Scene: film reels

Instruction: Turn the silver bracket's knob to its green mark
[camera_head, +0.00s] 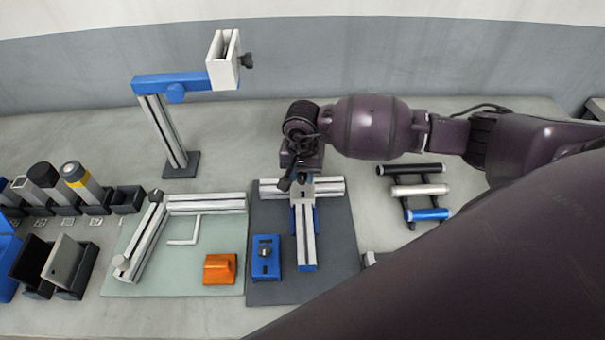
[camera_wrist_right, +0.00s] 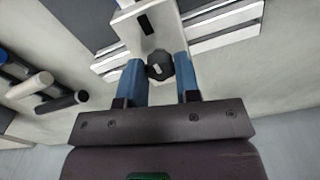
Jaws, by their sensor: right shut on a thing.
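The silver bracket (camera_wrist_right: 148,25) is a pale plate with a dark slot, seen close in the right wrist view. Its black knob (camera_wrist_right: 160,66) has a small light mark on its face. The blue fingers of my right gripper (camera_wrist_right: 157,72) stand on either side of the knob and are shut on it. In the head view my right gripper (camera_head: 290,182) is over the far end of the T-shaped rail assembly, and it hides most of the bracket and knob. I cannot make out a green mark. My left gripper is not in view.
Silver rails (camera_head: 306,240) lie on a dark mat (camera_head: 340,250) beside a blue block (camera_head: 266,258). A pale green mat (camera_head: 120,285) with an orange block (camera_head: 220,268) is to the left. A post with a blue arm (camera_head: 165,85) stands behind. Rollers (camera_head: 420,190) lie right.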

